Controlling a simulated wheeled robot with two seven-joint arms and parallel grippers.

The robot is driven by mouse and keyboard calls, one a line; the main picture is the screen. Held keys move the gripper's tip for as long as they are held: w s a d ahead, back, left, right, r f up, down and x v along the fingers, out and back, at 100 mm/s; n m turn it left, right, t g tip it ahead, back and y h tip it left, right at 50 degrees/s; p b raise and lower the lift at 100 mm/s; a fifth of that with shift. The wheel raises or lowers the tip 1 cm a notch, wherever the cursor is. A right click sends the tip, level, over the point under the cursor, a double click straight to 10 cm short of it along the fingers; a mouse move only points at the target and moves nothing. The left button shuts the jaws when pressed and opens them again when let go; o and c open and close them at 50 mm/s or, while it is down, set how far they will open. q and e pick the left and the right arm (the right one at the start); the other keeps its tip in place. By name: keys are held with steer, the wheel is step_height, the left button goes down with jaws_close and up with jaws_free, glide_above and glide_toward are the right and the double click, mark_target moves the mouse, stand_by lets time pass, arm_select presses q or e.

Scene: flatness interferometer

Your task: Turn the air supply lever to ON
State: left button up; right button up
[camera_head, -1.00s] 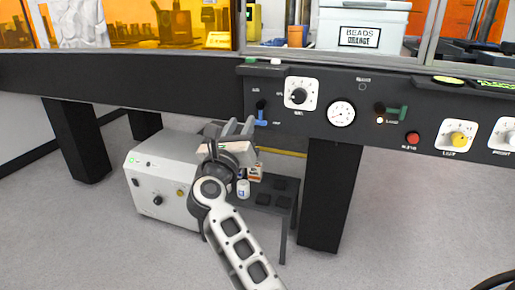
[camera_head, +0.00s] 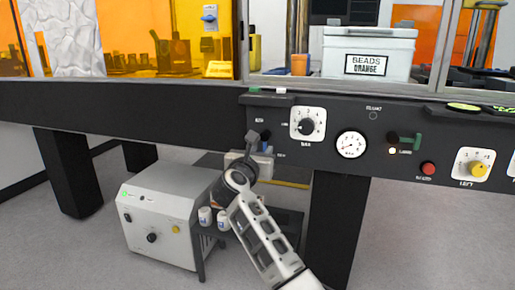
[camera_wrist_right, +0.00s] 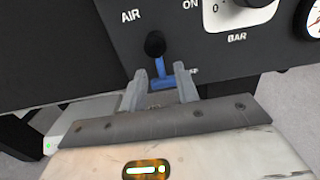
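The air supply lever (camera_wrist_right: 159,66) is a blue handle hanging down from a dark round pivot (camera_wrist_right: 155,44) on the black front panel. The AIR label is up and left of the pivot and the ON label up and right. A lower label beside the handle is partly hidden. My right gripper (camera_wrist_right: 162,76) is open, with one finger on each side of the handle's lower end in the wrist view. I cannot tell whether they touch it. In the head view my right gripper (camera_head: 257,142) covers most of the lever. My left gripper is not in view.
Right of the lever are a BAR dial (camera_head: 307,125), a round gauge (camera_head: 351,144), a green lever (camera_head: 411,141), a red button (camera_head: 428,168) and a yellow knob (camera_head: 478,170). Below stand a white control box (camera_head: 155,225) and a dark small table. A table leg (camera_head: 335,230) stands nearby.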

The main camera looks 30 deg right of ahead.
steer(key=shift+x, duration=0.95)
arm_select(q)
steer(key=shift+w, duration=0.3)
